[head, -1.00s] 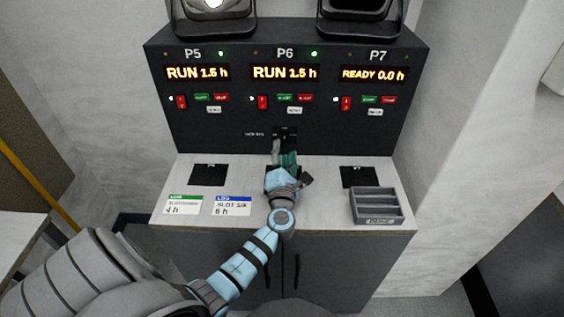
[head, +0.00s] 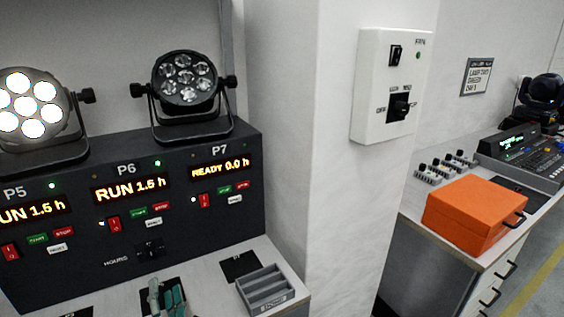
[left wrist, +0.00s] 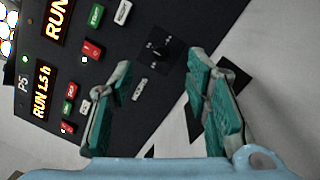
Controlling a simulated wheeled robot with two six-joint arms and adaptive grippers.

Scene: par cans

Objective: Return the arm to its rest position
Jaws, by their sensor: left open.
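My left gripper (head: 165,297) is at the bottom edge of the head view, over the light counter in front of the dark control panel (head: 60,262). In the left wrist view its two green-padded fingers (left wrist: 160,92) are spread apart with nothing between them. The black HOURS knob (head: 149,249) on the panel is just beyond the fingertips and apart from them; it also shows in the left wrist view (left wrist: 157,48). Most of my left arm is out of the head view. My right gripper is not in view.
P5 and P6 displays (head: 130,188) read RUN 1.5 h; P7 (head: 220,168) reads READY 0.0 h. A grey tray (head: 268,290) is right of my gripper. A wall pillar (head: 335,200) with a white switch box (head: 378,120) stands right. An orange case (head: 470,215) is farther right.

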